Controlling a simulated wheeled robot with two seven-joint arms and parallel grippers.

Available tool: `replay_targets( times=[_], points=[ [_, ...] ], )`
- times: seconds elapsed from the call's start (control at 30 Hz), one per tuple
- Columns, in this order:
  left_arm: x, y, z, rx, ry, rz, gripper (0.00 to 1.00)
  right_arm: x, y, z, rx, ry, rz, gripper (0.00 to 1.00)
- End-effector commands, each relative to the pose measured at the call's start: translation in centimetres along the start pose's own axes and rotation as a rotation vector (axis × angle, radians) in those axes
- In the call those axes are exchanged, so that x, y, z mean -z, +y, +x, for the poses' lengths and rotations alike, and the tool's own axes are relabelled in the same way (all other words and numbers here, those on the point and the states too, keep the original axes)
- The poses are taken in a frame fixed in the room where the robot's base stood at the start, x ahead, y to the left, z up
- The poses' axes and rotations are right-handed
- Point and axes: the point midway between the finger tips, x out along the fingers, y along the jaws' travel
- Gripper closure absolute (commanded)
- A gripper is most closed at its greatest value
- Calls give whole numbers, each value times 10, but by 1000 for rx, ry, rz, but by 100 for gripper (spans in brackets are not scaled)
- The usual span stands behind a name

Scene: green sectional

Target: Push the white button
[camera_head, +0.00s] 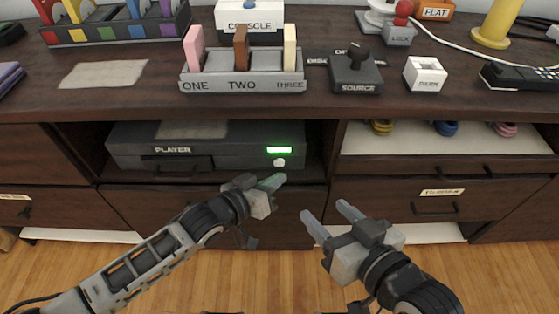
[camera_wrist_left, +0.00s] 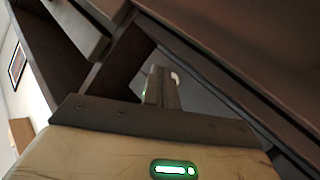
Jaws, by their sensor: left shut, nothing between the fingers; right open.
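The white button (camera_head: 281,162) is a small round knob on the front right of the grey player (camera_head: 215,157), just below its lit green display (camera_head: 279,149). The player sits in the open shelf of the dark cabinet. My left gripper (camera_head: 279,179) is shut and empty, its tips just below and close to the button; I cannot tell whether they touch. In the left wrist view, the shut fingers (camera_wrist_left: 160,86) point at the player, with the white button (camera_wrist_left: 175,78) partly hidden beside the tips. My right gripper (camera_head: 326,212) is open and empty, in front of the drawers.
Drawers with handles (camera_head: 434,209) lie below. The wooden floor (camera_head: 262,270) in front is clear.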

Motion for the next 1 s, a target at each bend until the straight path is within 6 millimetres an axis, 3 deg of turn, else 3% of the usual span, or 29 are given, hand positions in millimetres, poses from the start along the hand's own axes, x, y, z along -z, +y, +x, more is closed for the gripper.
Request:
replay_targets(
  times=[0.1, 0.43, 1.0],
  points=[
    [-3, 9, -10, 0, 0, -5, 100, 13, -3, -4, 1, 3, 0, 45],
    [-20, 23, -31, 1, 1, -3, 100, 29, -7, -9, 1, 4, 0, 45],
    [-22, 24, -33, 0, 2, -1, 100, 30, -7, -9, 1, 5, -1, 45]
  ],
)
